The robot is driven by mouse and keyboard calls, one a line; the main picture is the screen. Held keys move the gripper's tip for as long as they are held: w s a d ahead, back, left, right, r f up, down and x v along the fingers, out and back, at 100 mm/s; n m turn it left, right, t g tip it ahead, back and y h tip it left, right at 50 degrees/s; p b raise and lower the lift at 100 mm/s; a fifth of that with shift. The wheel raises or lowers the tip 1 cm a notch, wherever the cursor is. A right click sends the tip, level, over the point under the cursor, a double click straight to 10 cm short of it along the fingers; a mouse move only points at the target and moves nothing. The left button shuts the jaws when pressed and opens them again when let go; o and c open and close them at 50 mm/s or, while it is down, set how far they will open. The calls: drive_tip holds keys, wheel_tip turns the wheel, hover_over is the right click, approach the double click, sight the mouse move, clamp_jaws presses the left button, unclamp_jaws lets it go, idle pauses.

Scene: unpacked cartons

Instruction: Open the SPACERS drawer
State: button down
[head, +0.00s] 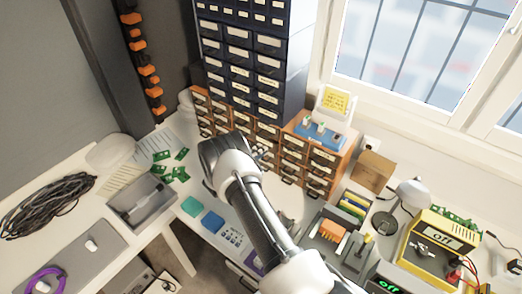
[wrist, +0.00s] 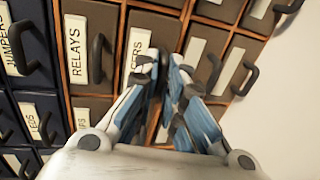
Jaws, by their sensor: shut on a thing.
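In the wrist view, the SPACERS drawer (wrist: 141,30) has a grey-brown front and a white label, of which only the last letters show. My gripper (wrist: 163,85) is shut on its dark handle, which the fingers mostly hide. The drawer front looks about level with its neighbours, but I cannot tell whether it stands out slightly. In the head view, my gripper (head: 262,153) is at the front of the small wooden drawer cabinet (head: 312,148). My own wrist hides part of that cabinet, and the SPACERS label cannot be read there.
The RELAYS drawer (wrist: 80,50) is directly left of the SPACERS drawer, and other handles stick out close by. A tall dark blue drawer cabinet (head: 257,62) stands behind. A lamp (head: 408,200) and a yellow device (head: 440,245) stand on the bench at right.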

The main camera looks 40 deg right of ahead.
drive_tip(key=f+b+v, duration=0.1)
drive_tip(key=v, duration=0.7)
drive_tip(key=shift+s+a+f, duration=0.25)
drive_tip(key=shift+a+f, duration=0.2)
drive_tip(key=shift+a, duration=0.05)
drive_tip(key=c, duration=1.8)
unclamp_jaws()
drive_tip(key=shift+o, duration=0.2)
drive_tip(key=shift+r, duration=0.1)
drive_tip(key=shift+w, duration=0.1)
drive_tip(key=v, duration=1.2)
drive_tip(key=shift+d+r, duration=0.1)
